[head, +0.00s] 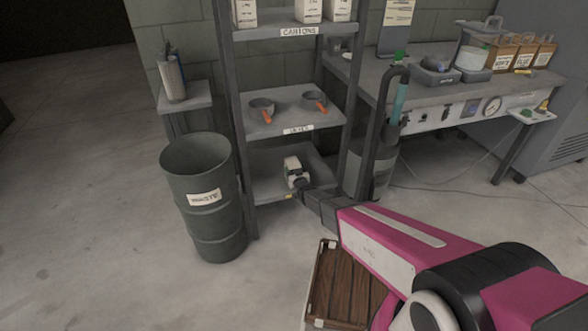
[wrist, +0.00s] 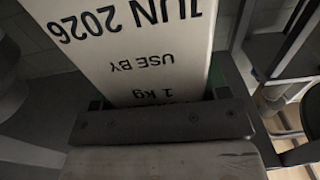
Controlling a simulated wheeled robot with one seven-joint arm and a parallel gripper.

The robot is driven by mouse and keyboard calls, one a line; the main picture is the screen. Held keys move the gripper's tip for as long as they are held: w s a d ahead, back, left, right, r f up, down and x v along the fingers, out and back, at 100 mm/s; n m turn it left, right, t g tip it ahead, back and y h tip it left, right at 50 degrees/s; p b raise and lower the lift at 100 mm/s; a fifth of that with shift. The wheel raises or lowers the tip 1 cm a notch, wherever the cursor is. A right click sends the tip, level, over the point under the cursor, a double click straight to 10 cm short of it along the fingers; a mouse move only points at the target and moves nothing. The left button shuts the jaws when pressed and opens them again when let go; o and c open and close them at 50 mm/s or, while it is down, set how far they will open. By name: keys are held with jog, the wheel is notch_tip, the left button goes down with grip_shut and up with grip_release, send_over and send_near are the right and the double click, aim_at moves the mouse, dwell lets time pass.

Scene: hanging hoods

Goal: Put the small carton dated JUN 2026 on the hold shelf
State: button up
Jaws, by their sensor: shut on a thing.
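The small white carton (wrist: 135,45) fills the top of the wrist view, its print upside down: JUN 2026, USE BY, 1 Kg. My gripper (wrist: 160,122) is shut on it. In the head view the carton (head: 292,163) shows as a small white block at the end of my gripper (head: 297,182), in front of or over the lowest shelf (head: 262,163) of the grey rack. I cannot tell whether it touches that shelf. The lowest shelf's label is mostly hidden by my gripper and cannot be read.
White cartons (head: 310,10) stand on the rack's upper shelf, labelled CARTONS. Two orange-handled pans (head: 262,107) sit on the middle shelf. A WASTE bin (head: 204,200) stands left of the rack. A wooden slatted crate (head: 345,285) is on the floor; a workbench (head: 440,95) is at right.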

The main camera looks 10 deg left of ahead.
jog(key=o, duration=1.6)
jog(key=shift+f, duration=0.1)
